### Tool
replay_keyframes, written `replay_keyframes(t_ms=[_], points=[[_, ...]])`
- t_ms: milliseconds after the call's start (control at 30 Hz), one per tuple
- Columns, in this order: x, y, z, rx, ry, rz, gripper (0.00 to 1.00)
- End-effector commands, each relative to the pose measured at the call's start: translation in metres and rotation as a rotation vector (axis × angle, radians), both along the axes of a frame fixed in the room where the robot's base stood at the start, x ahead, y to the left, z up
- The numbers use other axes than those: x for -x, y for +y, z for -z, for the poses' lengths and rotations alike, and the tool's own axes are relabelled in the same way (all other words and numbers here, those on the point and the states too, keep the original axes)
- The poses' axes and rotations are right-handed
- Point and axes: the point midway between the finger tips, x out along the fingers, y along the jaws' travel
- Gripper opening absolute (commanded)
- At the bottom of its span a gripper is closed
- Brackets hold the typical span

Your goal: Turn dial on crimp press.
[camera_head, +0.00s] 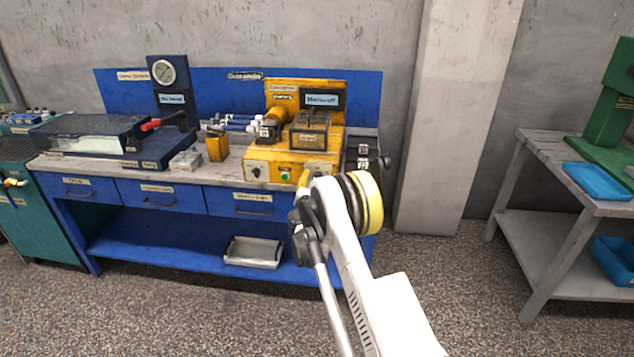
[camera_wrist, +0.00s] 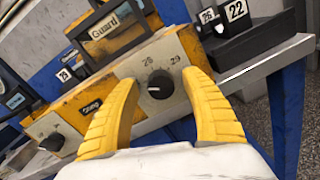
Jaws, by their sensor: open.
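The crimp press (camera_head: 290,165) is a yellow machine at the right end of the blue workbench. In the wrist view its pale front panel carries a round black dial (camera_wrist: 160,84) with a light pointer mark and small numbers above it. My gripper (camera_wrist: 160,79) is open, its two yellow fingers on either side of the dial with gaps showing. I cannot tell how far the fingertips are from the panel. A second black knob (camera_wrist: 52,142) is at the panel's left. In the head view my arm hides the dial and most of the gripper.
A guard (camera_wrist: 112,30) labelled "Guard" sits above the panel. Numbered black blocks (camera_wrist: 240,28) stand right of the press. A blue press with a gauge (camera_head: 163,72) stands further left. A tray (camera_head: 253,252) lies on the lower shelf.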

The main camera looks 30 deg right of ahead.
Motion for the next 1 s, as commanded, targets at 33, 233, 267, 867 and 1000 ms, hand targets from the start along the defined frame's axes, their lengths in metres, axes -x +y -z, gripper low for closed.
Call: replay_keyframes(t_ms=[33, 233, 267, 867, 1000], points=[[-0.0006, -0.0006, -0.0001, 0.0, 0.0, 0.0, 0.55], [-0.0007, -0.0006, -0.0006, 0.0, 0.0, 0.0, 0.55], [-0.0006, -0.0005, -0.0005, 0.0, 0.0, 0.0, 0.47], [-0.0008, -0.0005, -0.0007, -0.032, -0.022, 0.0, 0.01], [-0.0009, -0.0006, -0.0005, -0.088, -0.059, 0.0, 0.01]])
